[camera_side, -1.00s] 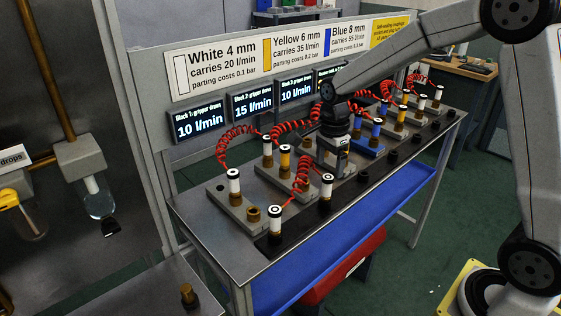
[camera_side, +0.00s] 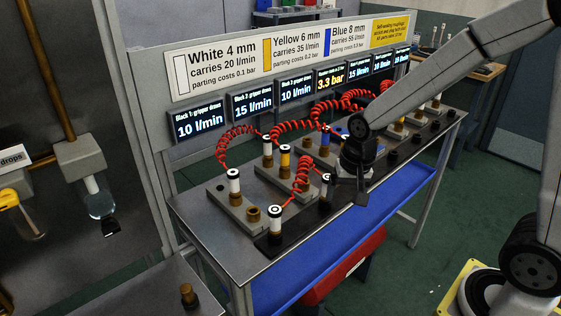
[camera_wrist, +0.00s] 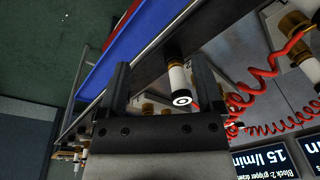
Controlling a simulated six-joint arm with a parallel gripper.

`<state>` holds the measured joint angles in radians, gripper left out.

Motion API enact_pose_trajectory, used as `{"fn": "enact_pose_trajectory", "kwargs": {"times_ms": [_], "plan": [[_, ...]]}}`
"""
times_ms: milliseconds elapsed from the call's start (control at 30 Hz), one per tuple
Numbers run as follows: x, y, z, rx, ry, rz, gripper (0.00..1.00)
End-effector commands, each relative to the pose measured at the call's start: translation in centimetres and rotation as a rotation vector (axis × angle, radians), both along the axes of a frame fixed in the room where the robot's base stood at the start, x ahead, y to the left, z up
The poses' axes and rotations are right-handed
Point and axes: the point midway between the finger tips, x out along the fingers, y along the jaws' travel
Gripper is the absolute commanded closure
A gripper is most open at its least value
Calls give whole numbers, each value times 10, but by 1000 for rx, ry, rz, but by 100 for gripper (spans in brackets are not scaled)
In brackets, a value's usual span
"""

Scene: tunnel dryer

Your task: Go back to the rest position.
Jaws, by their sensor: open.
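My gripper (camera_side: 347,192) hangs over the front edge of the metal bench (camera_side: 225,251), pointing down. Its two dark fingers stand apart and nothing is held between them. In the wrist view the open fingers (camera_wrist: 160,70) frame the bench edge. A white fitting with a black ringed cap (camera_wrist: 178,82) shows beyond the gripper, near the right finger; it stands in the dark front rail. In the side view my gripper partly covers a white fitting (camera_side: 325,184) in that rail. No rest position is marked in view.
Red coiled hoses (camera_side: 240,132) arch over grey blocks (camera_side: 262,168) with white, yellow and blue fittings. Several displays stand behind; one reads 3.3 bar (camera_side: 330,77) in orange. A blue tray (camera_side: 290,275) lies below the bench front.

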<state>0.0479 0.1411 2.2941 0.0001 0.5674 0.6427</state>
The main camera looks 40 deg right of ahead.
Motion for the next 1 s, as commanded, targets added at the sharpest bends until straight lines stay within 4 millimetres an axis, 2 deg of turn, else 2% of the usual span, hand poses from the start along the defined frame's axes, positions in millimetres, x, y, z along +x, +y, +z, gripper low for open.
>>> {"fn": "enact_pose_trajectory", "kwargs": {"times_ms": [200,433,600,1000], "plan": [[-30,9,-9,-52,-44,332,15],[-53,15,-16,-102,-77,594,15],[-60,16,-18,-120,-86,673,15],[-60,17,-19,-122,-87,683,15]]}}
